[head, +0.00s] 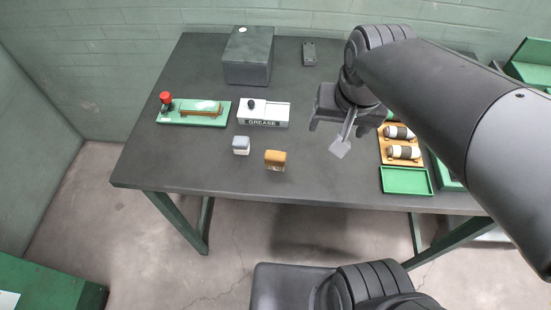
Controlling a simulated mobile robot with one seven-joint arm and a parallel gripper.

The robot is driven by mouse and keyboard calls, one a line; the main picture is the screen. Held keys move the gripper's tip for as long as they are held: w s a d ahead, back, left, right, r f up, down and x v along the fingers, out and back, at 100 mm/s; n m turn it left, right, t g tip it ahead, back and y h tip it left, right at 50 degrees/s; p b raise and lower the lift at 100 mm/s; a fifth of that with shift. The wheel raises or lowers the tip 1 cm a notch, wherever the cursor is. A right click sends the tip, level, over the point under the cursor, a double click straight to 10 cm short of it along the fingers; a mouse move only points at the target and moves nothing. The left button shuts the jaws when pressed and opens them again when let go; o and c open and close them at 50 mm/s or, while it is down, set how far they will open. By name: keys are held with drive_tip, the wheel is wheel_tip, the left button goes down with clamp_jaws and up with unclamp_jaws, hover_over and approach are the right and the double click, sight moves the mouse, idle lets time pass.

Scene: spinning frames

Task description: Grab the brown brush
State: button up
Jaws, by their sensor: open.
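A small block-shaped brown brush (275,160) with an orange-brown body stands on the dark table near its front edge, left of the middle. A similar pale blue-grey block (241,145) stands just left of it and a little farther back. My gripper (346,124) is open above the table, to the right of the brown brush and apart from it. A thin grey piece with a flat pale end (341,147) shows below the jaws. I cannot tell whether it is part of my gripper or lies behind it.
A green tray (222,119) with a red knob and brown-handled item lies at left. A white "GREASE" box (276,113) and a dark box (248,56) stand behind the brush. A wooden rack (389,157) with rollers and a green tray (405,181) are at right. The table's front left is clear.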

sight(275, 155)
drive_tip(key=w+a+f+g, duration=0.1)
drive_tip(key=a+f, duration=0.1)
drive_tip(key=a, duration=0.2)
drive_tip(key=a+f+g, duration=0.1)
drive_tip(key=a+f, duration=0.1)
drive_tip(key=a, duration=0.2)
drive_tip(key=w+a+f+g, duration=0.1)
drive_tip(key=a+f, duration=0.1)
drive_tip(key=a, duration=0.2)
drive_tip(key=shift+w+a+f+m+h, duration=0.1)
drive_tip(key=shift+w+f+m+h, duration=0.2)
drive_tip(key=shift+f, duration=0.1)
wheel_tip(275, 155, down, 5)
drive_tip(key=shift+f, duration=0.15)
drive_tip(key=shift+w+f, duration=0.2)
drive_tip(key=shift+f, duration=1.15)
drive_tip(key=shift+w+f, duration=0.2)
drive_tip(key=shift+f, duration=1.15)
drive_tip(key=c, duration=1.1)
